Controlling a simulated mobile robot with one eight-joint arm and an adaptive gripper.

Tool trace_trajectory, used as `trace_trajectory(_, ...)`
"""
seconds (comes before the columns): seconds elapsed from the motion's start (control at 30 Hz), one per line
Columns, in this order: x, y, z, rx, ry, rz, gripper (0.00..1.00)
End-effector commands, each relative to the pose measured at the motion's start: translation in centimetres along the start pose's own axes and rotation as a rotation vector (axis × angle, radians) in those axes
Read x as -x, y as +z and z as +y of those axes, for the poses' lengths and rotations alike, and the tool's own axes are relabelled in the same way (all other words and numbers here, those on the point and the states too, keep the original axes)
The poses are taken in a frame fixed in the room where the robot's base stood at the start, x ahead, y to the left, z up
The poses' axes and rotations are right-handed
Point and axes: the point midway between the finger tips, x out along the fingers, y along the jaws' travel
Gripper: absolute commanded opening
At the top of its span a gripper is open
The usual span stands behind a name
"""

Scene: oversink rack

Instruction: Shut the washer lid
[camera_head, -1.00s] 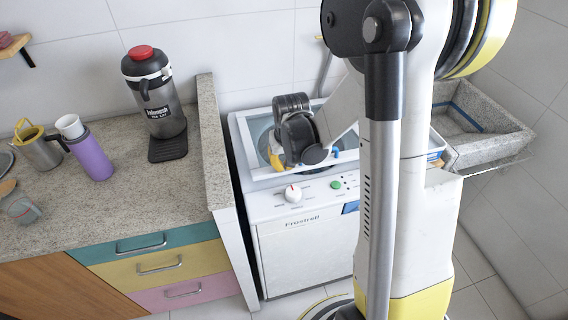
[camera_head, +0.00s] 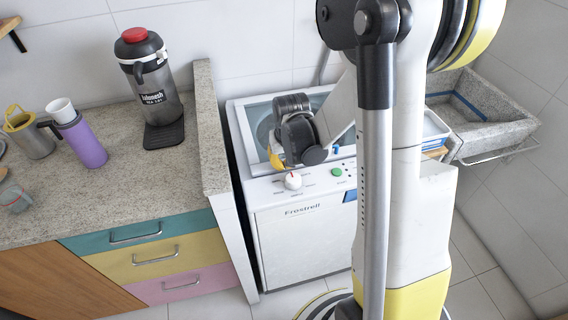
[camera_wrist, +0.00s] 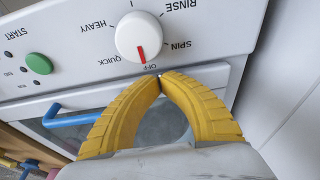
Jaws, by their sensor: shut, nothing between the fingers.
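The white washer (camera_head: 300,245) stands right of the counter. Its framed lid (camera_head: 262,112), with a see-through window, looks down flat on the top; I cannot tell if it is fully seated. My gripper (camera_head: 275,160) is over the lid's front part, just behind the control panel. In the wrist view my gripper's yellow fingers (camera_wrist: 159,77) meet at the tips and are empty, beside the lid's front edge and below the dial (camera_wrist: 139,38). The blue lid handle (camera_wrist: 80,118) is left of the fingers there. My arm hides the lid's right part.
The stone counter (camera_head: 100,190) and its raised side wall (camera_head: 212,135) border the washer on the left. A black flask with red cap (camera_head: 150,85) and a purple mug (camera_head: 84,143) stand on it. A stone sink (camera_head: 490,115) is at the right.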

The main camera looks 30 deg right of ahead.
Motion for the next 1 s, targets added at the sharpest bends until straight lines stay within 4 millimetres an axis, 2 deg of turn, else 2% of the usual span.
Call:
trace_trajectory(0.23, 4.9, -1.8, -0.3, 0.002, 0.0, 0.004, 0.0)
trace_trajectory(0.4, 8.9, -1.2, -0.3, 0.001, 0.0, 0.004, 0.0)
trace_trajectory(0.53, 11.4, -0.9, -0.3, 0.001, 0.0, 0.004, 0.0)
trace_trajectory(0.7, 13.1, -0.7, -0.3, 0.001, 0.0, 0.004, 0.0)
trace_trajectory(1.0, 14.1, -0.5, -0.5, 0.007, -0.002, 0.014, 0.0)
